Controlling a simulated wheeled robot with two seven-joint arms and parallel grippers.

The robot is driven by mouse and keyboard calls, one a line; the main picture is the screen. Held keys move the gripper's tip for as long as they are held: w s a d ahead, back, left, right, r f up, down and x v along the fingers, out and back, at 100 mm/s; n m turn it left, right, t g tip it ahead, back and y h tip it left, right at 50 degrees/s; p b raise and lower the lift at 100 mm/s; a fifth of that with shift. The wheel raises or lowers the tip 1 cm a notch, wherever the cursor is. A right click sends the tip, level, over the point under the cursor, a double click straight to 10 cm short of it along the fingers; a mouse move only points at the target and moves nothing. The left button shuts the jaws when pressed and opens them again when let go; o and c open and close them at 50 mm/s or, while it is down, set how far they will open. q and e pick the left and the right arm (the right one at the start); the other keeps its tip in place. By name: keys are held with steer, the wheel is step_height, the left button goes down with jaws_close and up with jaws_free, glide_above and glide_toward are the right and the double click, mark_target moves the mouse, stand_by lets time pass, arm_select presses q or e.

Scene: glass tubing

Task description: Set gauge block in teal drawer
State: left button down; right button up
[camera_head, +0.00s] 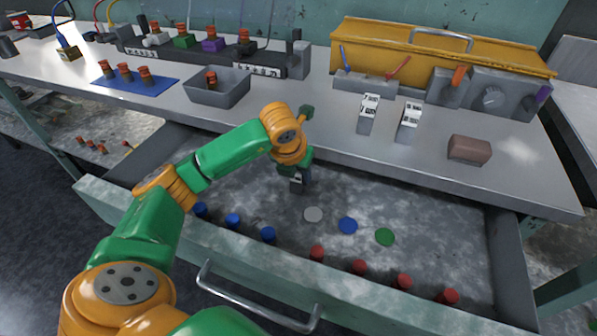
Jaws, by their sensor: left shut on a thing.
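The teal drawer (245,262) is pulled out below the bench, with a metal handle on its front. My left arm comes in from the left and reaches over the drawer. My left gripper (299,174) points down inside it, towards the back and left of the middle. It is shut on a small dark gauge block (296,180) with a pale marking, mostly hidden by the gripper. I cannot tell whether the block touches the drawer floor. My right gripper is not in view.
Grey, blue and green discs (384,237) lie on the drawer floor. Blue and red pegs (359,267) line its front. On the bench stand two labelled blocks (410,118), a brown block (469,149), a grey bin (217,88) and a yellow toolbox (500,58). The drawer's right side is clear.

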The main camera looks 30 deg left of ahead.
arm_select(q)
steer(key=c, duration=0.5)
jaws_free()
steer(key=shift+r, duration=0.1)
steer(key=p+v, duration=0.2)
steer(key=v, duration=1)
